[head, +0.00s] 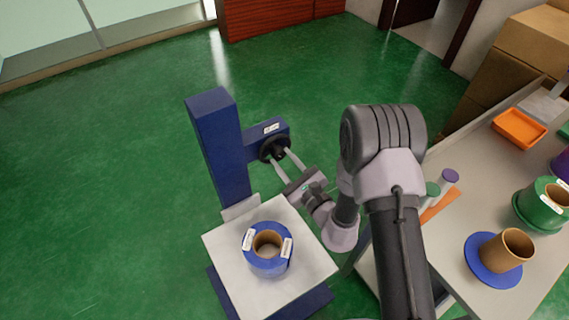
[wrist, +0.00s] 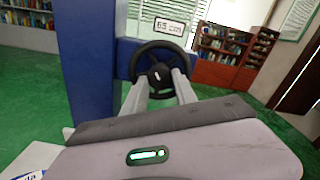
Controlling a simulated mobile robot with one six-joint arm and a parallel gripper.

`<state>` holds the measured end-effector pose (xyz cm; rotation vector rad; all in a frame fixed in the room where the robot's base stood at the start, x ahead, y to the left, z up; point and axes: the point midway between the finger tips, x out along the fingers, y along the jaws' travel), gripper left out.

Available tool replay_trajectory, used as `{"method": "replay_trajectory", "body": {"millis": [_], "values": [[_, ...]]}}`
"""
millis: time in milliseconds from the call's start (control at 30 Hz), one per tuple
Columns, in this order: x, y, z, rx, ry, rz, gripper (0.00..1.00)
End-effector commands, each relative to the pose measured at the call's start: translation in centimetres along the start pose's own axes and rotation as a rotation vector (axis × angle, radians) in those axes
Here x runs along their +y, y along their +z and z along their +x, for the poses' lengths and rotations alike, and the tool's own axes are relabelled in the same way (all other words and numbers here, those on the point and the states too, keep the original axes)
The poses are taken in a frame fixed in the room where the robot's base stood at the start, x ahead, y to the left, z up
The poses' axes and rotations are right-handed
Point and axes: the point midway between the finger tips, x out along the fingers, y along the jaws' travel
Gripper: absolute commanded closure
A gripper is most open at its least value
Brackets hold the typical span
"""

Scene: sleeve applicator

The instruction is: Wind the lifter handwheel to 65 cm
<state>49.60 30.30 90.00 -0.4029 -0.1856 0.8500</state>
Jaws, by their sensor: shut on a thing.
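The black handwheel (head: 264,150) sits on a blue box on the lifter column (head: 216,140). In the wrist view the handwheel (wrist: 160,45) faces me, its hub between my two fingers. A white plate (wrist: 169,27) above it reads "65 cm"; it also shows, too small to read, in the head view (head: 271,128). My gripper (head: 278,158) is shut on the handwheel, and its fingertips also show in the wrist view (wrist: 160,77). The lifter's pale platform (head: 225,245) carries a blue roll with a brown core (head: 268,262).
A grey table (head: 450,245) stands at the right. It holds an orange tray (head: 518,128), a brown core on a blue disc (head: 492,270), a green roll (head: 540,205) and small bottles. Green floor is open behind and left of the lifter.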

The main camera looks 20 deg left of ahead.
Motion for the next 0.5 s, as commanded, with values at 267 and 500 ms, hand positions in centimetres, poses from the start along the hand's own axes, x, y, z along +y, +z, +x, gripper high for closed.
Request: {"method": "replay_trajectory", "body": {"millis": [267, 500], "values": [[0.09, -0.09, -0.03, 0.001, 0.002, -0.101, 1.0], [0.05, -0.01, -0.02, 0.0, 0.001, -0.13, 1.0]]}}
